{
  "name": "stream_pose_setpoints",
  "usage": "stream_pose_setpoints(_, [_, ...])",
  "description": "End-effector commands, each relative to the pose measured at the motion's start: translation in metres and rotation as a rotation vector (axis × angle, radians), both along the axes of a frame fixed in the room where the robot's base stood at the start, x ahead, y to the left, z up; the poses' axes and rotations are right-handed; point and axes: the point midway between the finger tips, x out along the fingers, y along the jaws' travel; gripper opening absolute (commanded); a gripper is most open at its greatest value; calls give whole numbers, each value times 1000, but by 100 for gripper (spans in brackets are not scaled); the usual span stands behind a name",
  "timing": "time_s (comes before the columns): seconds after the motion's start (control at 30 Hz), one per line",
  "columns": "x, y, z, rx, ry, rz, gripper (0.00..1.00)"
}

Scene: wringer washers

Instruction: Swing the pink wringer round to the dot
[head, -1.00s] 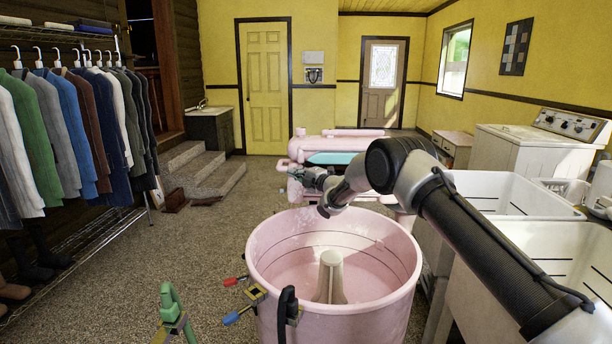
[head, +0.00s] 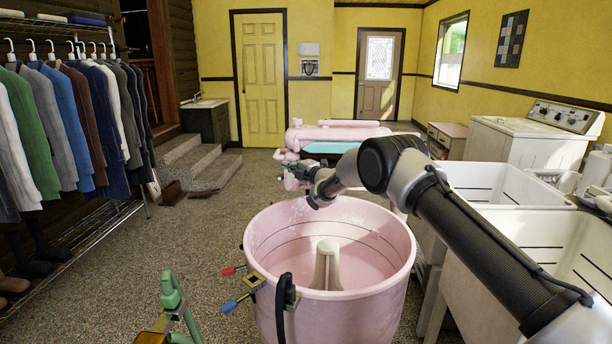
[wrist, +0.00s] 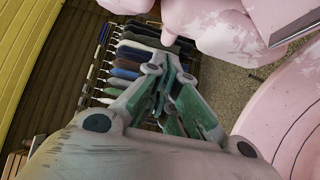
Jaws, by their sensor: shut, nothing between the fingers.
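The pink wringer (head: 345,133), with a teal strip along it, shows beyond the pink tub (head: 260,285) in the head view. Its worn pink housing (wrist: 235,35) fills the top right of the wrist view. My gripper (head: 287,165) is shut and empty at the wringer's left end, above the far side of the tub. In the wrist view my gripper (wrist: 172,75) has its fingers together, just left of and below the pink housing. I cannot tell whether they touch it. I cannot make out a dot in either view.
White laundry sinks (head: 480,180) and a white washer (head: 525,140) stand on the right. A rack of hanging clothes (head: 65,120) lines the left. Speckled floor (head: 215,225) is open left of the tub.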

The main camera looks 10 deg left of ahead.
Motion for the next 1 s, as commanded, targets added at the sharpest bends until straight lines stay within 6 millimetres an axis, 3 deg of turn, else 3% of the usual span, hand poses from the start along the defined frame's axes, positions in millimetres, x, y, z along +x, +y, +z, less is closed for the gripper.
stream_pose_setpoints(0.37, [-23,-25,1,0,1,-1,0])
stream_pose_setpoints(0.7, [-60,-64,1,0,0,-1,0])
stream_pose_setpoints(1.0, [-69,-73,1,1,-1,0,0])
